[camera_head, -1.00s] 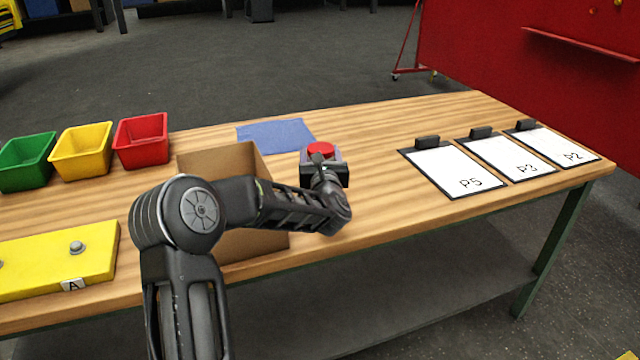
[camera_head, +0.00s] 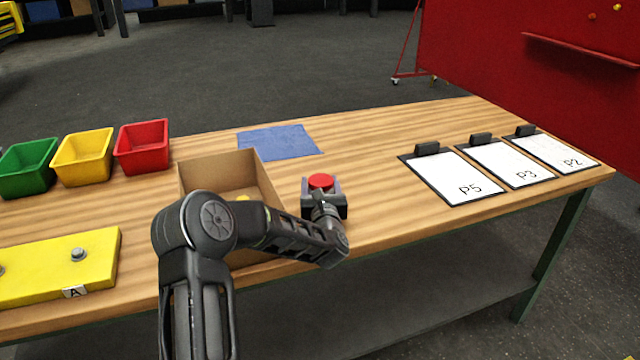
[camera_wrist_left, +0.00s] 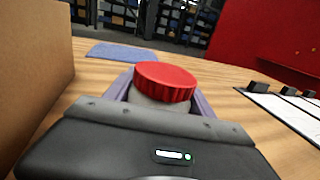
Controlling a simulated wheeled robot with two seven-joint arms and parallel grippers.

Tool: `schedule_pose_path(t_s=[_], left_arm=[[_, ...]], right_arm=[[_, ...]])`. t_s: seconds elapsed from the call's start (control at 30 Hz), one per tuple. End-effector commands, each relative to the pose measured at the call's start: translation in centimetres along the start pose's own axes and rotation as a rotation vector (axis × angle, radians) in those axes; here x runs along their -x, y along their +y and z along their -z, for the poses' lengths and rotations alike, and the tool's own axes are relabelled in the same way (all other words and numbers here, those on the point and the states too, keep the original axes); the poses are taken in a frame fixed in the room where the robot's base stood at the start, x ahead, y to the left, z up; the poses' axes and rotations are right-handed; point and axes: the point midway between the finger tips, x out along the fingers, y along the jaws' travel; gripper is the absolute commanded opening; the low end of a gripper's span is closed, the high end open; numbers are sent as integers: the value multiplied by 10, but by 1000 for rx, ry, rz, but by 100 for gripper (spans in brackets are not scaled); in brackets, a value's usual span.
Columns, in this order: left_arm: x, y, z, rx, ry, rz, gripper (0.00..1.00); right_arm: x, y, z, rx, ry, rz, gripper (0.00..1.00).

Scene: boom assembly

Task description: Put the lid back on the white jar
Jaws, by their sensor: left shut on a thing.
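The red lid (camera_head: 321,180) sits on top of the white jar, and both are at my left gripper right of the cardboard box. In the left wrist view the ribbed red lid (camera_wrist_left: 165,80) is above the pale jar body (camera_wrist_left: 157,103), which shows only as a narrow band. I cannot tell whether the lid is fully seated. My left gripper (camera_head: 323,187) is shut on the white jar, its fingers on both sides below the lid. The gripper hides the jar's lower part, so contact with the table is unclear. My right gripper is not in view.
An open cardboard box (camera_head: 215,172) with a yellow thing inside stands close left of the gripper. A blue cloth (camera_head: 279,142) lies behind. Clipboards (camera_head: 465,185) lie to the right. Coloured bins (camera_head: 142,148) and a yellow block (camera_head: 60,267) are left. Table between gripper and clipboards is clear.

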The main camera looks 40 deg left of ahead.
Motion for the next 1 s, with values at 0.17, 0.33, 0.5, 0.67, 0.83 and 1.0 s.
schedule_pose_path(t_s=[0.17,0.33,0.5,0.67,0.83,1.0], left_arm=[[0,0,0,0,-1,0,0],[0,0,1,1,0,0,67],[0,0,1,0,1,0,81],[0,0,1,0,1,0,85],[0,0,1,0,1,0,85],[6,0,1,0,1,1,85]], right_arm=[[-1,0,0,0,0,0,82],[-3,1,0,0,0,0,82],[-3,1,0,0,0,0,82],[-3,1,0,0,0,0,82],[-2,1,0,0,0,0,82],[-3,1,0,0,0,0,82]])
